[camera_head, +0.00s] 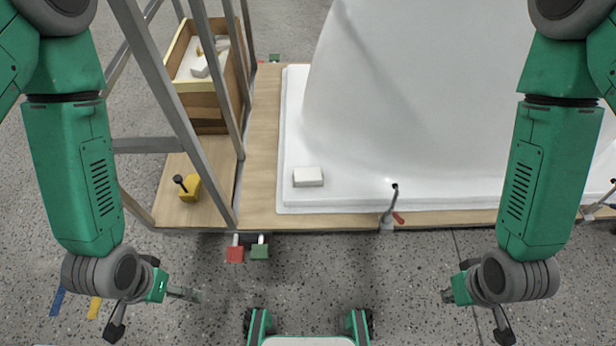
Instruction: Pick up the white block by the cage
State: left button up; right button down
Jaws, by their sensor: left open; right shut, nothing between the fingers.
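The white block (308,177) is a small flat box lying on the flat white rim of the bathtub shell, near its front left corner. The cage (178,110) of grey metal bars stands to the left of the block. My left gripper (190,295) is open and empty, low at the left, in front of and below the wooden platform's edge. My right gripper (448,296) is shut and empty, low at the right. Both grippers are well apart from the block.
The white bathtub shell (420,90) rests on a wooden platform (262,150). A clamp (389,212) stands at the front edge. A wooden crate (205,100) with small items and a yellow object (190,188) sit inside the cage.

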aim_at(312, 176)
jog(key=i+z, duration=0.25)
jog(key=z, duration=0.15)
jog(key=i+j+z, duration=0.1)
jog(key=i+z, duration=0.15)
jog(key=z, duration=0.15)
